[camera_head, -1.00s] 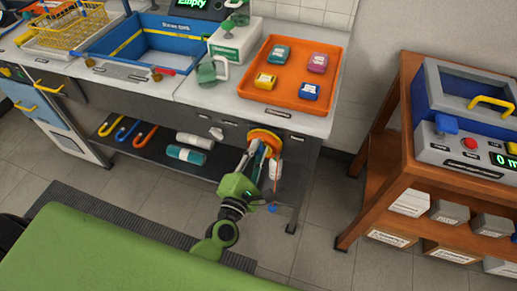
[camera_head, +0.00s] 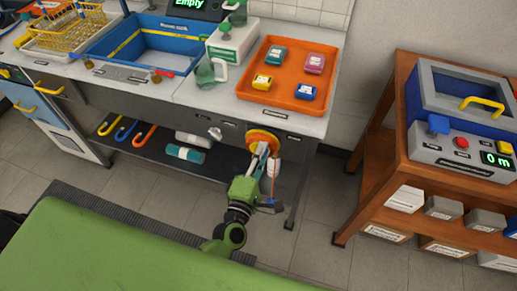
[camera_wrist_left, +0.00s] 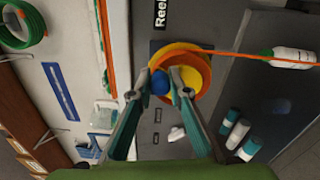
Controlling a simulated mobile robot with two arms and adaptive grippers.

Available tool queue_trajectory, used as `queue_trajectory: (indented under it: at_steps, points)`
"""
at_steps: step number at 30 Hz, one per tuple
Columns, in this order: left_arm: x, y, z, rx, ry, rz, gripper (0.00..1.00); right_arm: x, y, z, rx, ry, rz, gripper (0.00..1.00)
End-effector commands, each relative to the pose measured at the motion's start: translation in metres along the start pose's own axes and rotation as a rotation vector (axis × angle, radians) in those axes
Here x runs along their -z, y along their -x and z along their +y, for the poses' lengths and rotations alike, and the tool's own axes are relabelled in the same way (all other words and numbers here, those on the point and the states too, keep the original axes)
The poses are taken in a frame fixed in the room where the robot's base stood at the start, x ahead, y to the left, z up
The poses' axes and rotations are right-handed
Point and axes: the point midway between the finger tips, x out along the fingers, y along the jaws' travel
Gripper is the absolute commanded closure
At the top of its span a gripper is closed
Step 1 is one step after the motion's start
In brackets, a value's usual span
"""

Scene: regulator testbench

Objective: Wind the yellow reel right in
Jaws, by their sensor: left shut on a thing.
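The yellow reel (camera_head: 259,134) with its orange rim is mounted on the front of the bench, below the worktop. In the left wrist view the reel (camera_wrist_left: 197,62) faces me, beside a "Reel" label. My left gripper (camera_head: 262,150) is in front of the reel. In the left wrist view its fingertips (camera_wrist_left: 161,80) are shut on a blue knob (camera_wrist_left: 160,84) at the reel's edge. My right gripper is not in view.
An orange tray (camera_head: 270,96) with several small coloured boxes stands on the worktop above. White and teal rolls (camera_head: 186,153) lie on the low shelf at left. A wooden trolley (camera_head: 398,165) stands at right, with floor between it and the bench.

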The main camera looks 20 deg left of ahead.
Motion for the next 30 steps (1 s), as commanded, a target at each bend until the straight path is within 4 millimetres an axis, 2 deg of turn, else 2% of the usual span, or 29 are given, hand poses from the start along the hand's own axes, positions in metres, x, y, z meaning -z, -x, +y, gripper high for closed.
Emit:
queue_trajectory:
  at_steps: [12, 30]
  points:
    - [-0.011, -0.003, -0.008, -0.006, -0.396, 0.001, 1.0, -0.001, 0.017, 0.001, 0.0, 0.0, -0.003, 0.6]
    - [-0.017, -0.003, -0.03, -0.008, -0.967, 0.004, 1.0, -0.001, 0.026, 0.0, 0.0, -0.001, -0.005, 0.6]
